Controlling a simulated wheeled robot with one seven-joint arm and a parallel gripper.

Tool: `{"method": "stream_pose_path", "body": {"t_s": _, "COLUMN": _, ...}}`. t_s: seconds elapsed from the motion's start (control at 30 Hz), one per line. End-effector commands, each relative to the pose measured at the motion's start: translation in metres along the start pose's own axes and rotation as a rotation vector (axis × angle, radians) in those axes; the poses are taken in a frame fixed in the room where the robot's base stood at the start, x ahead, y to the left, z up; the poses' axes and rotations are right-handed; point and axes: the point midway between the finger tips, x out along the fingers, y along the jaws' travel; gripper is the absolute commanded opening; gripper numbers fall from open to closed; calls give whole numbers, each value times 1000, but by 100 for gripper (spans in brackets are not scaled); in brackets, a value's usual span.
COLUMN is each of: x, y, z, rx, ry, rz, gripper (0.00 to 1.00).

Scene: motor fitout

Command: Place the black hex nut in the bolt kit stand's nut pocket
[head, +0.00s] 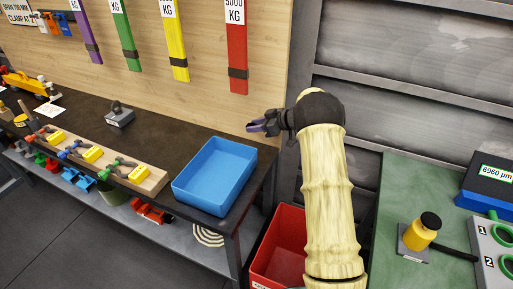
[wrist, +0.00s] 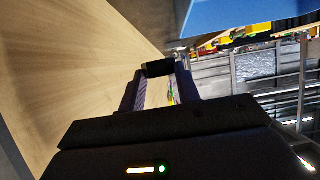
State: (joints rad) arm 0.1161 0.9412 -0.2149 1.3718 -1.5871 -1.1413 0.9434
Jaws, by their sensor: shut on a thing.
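My gripper (head: 262,126) is raised in front of the wooden panel, above and right of the blue bin. In the wrist view its fingers (wrist: 160,72) are closed on a small black piece, which I take for the black hex nut (wrist: 159,68). The nut sits between the fingertips; its hole and facets cannot be made out. In the head view the nut is too small to tell from the dark fingertips. No bolt kit stand with a nut pocket can be picked out surely; a small grey block with a dark loop (head: 119,115) stands at the bench's back.
The open blue bin (head: 217,174) is at the dark bench's right end. A wooden rack (head: 149,181) with clamps lies along its front. A red bin (head: 279,247) is below.

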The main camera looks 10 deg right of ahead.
Motion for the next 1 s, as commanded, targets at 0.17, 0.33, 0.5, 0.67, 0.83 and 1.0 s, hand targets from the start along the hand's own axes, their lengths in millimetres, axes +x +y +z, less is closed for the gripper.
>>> {"method": "stream_pose_path", "body": {"t_s": 0.17, "x": 16, "y": -1, "z": 34, "rx": 6, "ry": -1, "rz": -1, "gripper": 4}}
{"method": "stream_pose_path", "body": {"t_s": 0.33, "x": 27, "y": -1, "z": 57, "rx": 3, "ry": -1, "rz": 0, "gripper": 4}}
{"method": "stream_pose_path", "body": {"t_s": 0.5, "x": 30, "y": -1, "z": 60, "rx": 0, "ry": 0, "rz": 1, "gripper": 4}}
{"method": "stream_pose_path", "body": {"t_s": 0.67, "x": 30, "y": -1, "z": 60, "rx": 0, "ry": 0, "rz": 1, "gripper": 4}}
{"method": "stream_pose_path", "body": {"t_s": 0.83, "x": 36, "y": -2, "z": 73, "rx": 3, "ry": -1, "rz": 0, "gripper": 4}}
{"method": "stream_pose_path", "body": {"t_s": 1.0, "x": 48, "y": -2, "z": 98, "rx": 4, "ry": 0, "rz": -2, "gripper": 4}}
